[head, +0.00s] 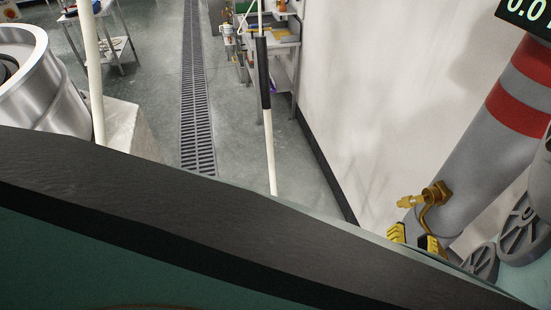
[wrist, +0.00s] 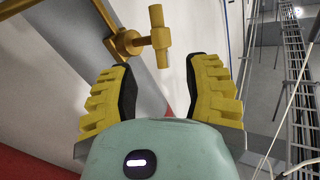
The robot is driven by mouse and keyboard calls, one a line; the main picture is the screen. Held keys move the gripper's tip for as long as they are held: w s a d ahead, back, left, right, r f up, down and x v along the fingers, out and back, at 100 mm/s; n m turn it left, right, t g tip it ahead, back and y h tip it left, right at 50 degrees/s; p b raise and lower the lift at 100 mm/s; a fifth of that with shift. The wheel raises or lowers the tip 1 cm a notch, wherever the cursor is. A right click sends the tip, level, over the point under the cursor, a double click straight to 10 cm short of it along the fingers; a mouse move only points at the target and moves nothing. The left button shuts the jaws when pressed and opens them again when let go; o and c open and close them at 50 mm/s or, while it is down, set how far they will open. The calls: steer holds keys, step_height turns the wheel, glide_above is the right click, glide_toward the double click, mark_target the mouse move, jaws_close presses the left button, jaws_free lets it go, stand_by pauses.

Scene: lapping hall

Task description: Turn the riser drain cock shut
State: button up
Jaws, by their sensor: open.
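The brass drain cock (head: 437,193) sticks out from the lower part of the grey riser (head: 463,170), which has red bands. Its small handle (head: 409,202) points left, and a thin bent brass tube hangs below the body. In the wrist view the cock's T-shaped handle (wrist: 160,37) is ahead of the fingertips, near the middle of the gap, with its lower end closest. My gripper (head: 415,238) is just below the cock in the head view. Its yellow, dark-padded fingers (wrist: 161,72) are open and empty, and appear apart from the handle.
Grey handwheels (head: 524,222) stand right of the riser, close to my gripper. A white wall (head: 375,100) rises behind. A digital display (head: 527,14) is at top right. A floor drain grate (head: 196,90) and a workbench (head: 285,55) lie farther back.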

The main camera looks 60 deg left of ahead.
mark_target(410, 201)
steer(key=x, duration=0.9)
steer(key=shift+w+a+b, duration=0.15)
steer(key=shift+b, duration=0.25)
steer(key=shift+o, duration=0.4)
jaws_close()
